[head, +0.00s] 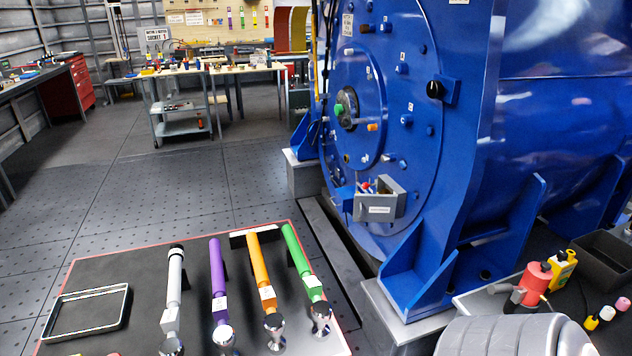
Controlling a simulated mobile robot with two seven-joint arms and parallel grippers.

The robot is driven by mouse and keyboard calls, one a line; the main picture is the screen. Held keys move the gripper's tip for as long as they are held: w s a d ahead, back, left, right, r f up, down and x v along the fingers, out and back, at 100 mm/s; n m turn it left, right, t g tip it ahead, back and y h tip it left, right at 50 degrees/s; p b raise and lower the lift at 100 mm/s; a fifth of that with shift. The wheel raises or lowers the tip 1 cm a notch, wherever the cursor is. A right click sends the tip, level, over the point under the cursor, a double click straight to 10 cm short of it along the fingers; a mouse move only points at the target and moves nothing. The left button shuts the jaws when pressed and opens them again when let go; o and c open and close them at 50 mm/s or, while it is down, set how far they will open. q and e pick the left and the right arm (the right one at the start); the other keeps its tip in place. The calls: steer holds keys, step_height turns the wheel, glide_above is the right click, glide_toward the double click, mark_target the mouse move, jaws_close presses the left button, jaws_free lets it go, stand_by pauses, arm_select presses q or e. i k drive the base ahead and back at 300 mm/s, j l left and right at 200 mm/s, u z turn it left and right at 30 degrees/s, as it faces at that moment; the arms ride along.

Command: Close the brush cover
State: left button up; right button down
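The large blue motor (450,130) fills the right half of the head view, with its round end face (385,60) turned toward the left. Low on that face is a small grey box (379,209) with a pale label on its front. Its top looks open, and small red, blue and white parts show inside. I cannot tell for sure which part is the brush cover, or its exact angle. Neither of my grippers shows in the view.
A dark tray table (140,255) in front holds grey, purple, orange (260,270) and green handled tools and a rectangular frame (87,311). At right, a red bottle (535,282) and a yellow bottle (561,268) stand near a black bin (606,258). Open floor (190,190) lies left.

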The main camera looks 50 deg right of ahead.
mark_target(367, 207)
steer(key=i+j+u, duration=0.35)
steer(key=j+u, duration=0.15)
steer(key=i+j+u, duration=0.95)
steer(key=i+j+z, duration=0.1)
steer(key=i+z, duration=0.2)
steer(key=i, duration=0.25)
steer(key=i+j+z, duration=0.3)
steer(key=i, duration=0.25)
steer(key=i+l+z, duration=0.15)
steer(key=i+z, duration=0.25)
steer(key=i+l+z, duration=0.1)
steer(key=z, duration=0.3)
steer(key=i+j+z, duration=0.1)
steer(key=i+z, duration=0.3)
steer(key=i+l+z, duration=0.1)
steer(key=i+z, duration=0.25)
steer(key=i, duration=0.25)
steer(key=i+z, duration=0.35)
steer(key=i, duration=0.25)
steer(key=i+z, duration=0.15)
steer(key=i, duration=0.5)
steer(key=i+j+z, duration=0.2)
steer(key=i, duration=0.5)
steer(key=i+z, duration=1.05)
steer(key=i+l+z, duration=0.1)
steer(key=i+z, duration=0.15)
steer(key=z, duration=0.15)
steer(key=i+z, duration=0.6)
steer(key=z, duration=0.15)
